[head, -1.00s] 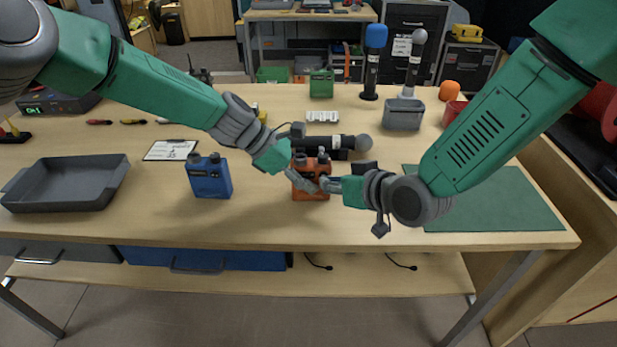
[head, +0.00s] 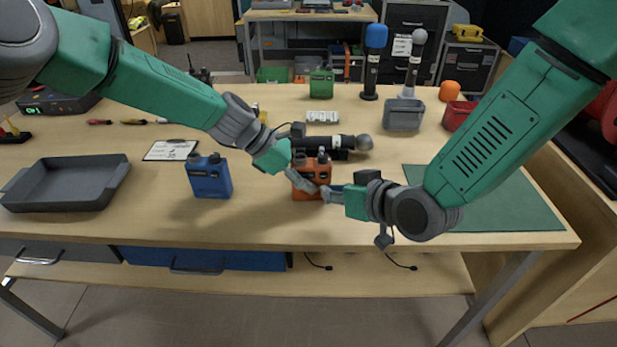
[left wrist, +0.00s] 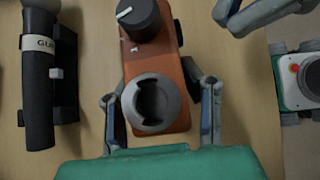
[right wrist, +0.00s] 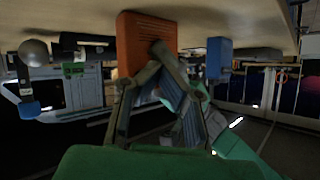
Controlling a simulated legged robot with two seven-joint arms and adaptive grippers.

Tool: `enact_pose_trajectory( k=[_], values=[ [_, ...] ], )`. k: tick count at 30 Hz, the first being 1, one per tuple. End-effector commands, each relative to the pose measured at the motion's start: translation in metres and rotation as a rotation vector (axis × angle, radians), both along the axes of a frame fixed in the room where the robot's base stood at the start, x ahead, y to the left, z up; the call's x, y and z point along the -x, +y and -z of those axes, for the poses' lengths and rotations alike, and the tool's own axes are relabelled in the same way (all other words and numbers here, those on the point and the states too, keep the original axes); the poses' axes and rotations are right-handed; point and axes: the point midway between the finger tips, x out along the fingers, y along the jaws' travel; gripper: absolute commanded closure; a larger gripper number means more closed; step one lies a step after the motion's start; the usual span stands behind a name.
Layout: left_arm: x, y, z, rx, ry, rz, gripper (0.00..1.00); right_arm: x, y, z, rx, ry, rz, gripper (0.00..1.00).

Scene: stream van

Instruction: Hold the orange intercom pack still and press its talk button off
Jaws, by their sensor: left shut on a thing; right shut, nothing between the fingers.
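The orange intercom pack (head: 312,187) stands upright on the wooden table. In the left wrist view, the pack (left wrist: 150,68) shows a black knob and a round grey fitting on its top. My left gripper (head: 298,178) is shut on the pack from above, one finger along each side. My right gripper (head: 328,193) is shut and empty, with its tips at the pack's lower front. In the right wrist view, the tips (right wrist: 158,50) overlap the edge of the pack's face (right wrist: 138,38); I cannot tell whether they touch. The talk button is not discernible.
A blue pack (head: 210,178) stands to the left, with a grey tray (head: 65,190) beyond it. A black microphone (head: 330,143) lies behind the orange pack. A green mat (head: 500,205) covers the right side.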

Motion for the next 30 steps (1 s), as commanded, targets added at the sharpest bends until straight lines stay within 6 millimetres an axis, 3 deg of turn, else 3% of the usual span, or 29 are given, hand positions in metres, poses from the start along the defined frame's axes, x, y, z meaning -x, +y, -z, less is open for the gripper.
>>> enact_pose_trajectory(
  k=[12, 26, 27, 28, 30],
  values=[
    [0.000, 0.000, 0.000, 0.000, 0.000, 0.000, 0.98, 0.042, -0.003, 0.000, 0.001, 0.002, -0.001, 1.00],
    [0.000, 0.000, 0.000, 0.000, 0.000, 0.000, 0.98, 0.048, -0.003, 0.000, 0.000, 0.000, 0.000, 1.00],
    [0.000, 0.000, 0.000, 0.000, 0.000, 0.000, 0.56, 0.048, -0.003, 0.000, 0.000, 0.000, 0.000, 1.00],
    [0.000, 0.000, 0.000, 0.000, 0.000, 0.000, 0.45, 0.048, -0.003, 0.000, 0.000, 0.000, 0.000, 1.00],
    [0.000, 0.000, 0.000, 0.000, 0.000, 0.000, 0.42, 0.048, -0.003, 0.000, 0.000, 0.000, 0.000, 1.00]
  ],
)
